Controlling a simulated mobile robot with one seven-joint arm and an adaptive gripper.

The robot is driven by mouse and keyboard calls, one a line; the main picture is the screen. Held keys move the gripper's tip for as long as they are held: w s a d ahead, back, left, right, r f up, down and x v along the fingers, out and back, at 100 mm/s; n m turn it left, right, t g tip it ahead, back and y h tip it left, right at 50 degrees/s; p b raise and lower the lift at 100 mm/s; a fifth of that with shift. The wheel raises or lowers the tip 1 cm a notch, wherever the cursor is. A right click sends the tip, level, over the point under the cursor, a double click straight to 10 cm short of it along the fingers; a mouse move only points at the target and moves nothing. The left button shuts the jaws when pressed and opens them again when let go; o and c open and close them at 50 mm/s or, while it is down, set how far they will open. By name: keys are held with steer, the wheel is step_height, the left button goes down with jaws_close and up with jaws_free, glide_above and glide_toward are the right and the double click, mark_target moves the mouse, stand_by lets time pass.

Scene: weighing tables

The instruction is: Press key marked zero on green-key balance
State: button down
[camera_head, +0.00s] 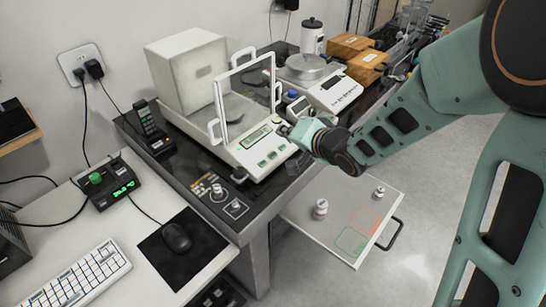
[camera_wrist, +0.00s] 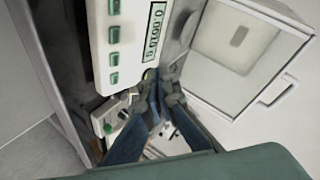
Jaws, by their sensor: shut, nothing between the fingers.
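The green-key balance (camera_head: 243,158) is white, with an open-framed glass shield, a lit display (camera_head: 255,137) and a row of green keys (camera_head: 272,155) on its front panel. In the wrist view its panel (camera_wrist: 102,30) stands at upper left, with several green keys (camera_wrist: 113,57) and the display (camera_wrist: 154,30). The key markings are too small to read. My gripper (camera_head: 285,131) is shut and empty, by the right end of the front panel. In the wrist view its fingertips (camera_wrist: 170,88) are right of the keys, below the display. I cannot tell whether they touch the balance.
A second balance (camera_head: 322,84) with a round pan stands behind on the dark bench. A phone (camera_head: 150,127), small control box (camera_head: 108,184), mouse (camera_head: 176,237) and keyboard (camera_head: 74,282) are at left.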

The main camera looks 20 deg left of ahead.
mark_target(273, 155)
steer(key=f+b, duration=0.2)
steer(key=a+f+b, duration=0.1)
steer(key=f+b, duration=0.2)
steer(key=f, duration=0.1)
steer(key=shift+w+a+f+b, duration=0.15)
steer(key=shift+w+a+b, duration=0.15)
steer(key=shift+w+b, duration=0.1)
steer(key=shift+a+f+b, duration=0.2)
steer(key=shift+f+b, duration=0.1)
steer(key=shift+f, duration=0.05)
steer(key=shift+f, duration=0.2)
stand_by(0.6)
steer(key=shift+w+a+f, duration=0.1)
steer(key=shift+f, duration=0.15)
steer(key=shift+a+f+b, duration=0.1)
steer(key=shift+f+b, duration=0.25)
steer(key=shift+b, duration=0.1)
stand_by(0.6)
steer(key=shift+r, duration=0.1)
steer(key=shift+d+r+p, duration=0.2)
steer(key=shift+r+p, duration=0.45)
steer(key=shift+p, duration=0.25)
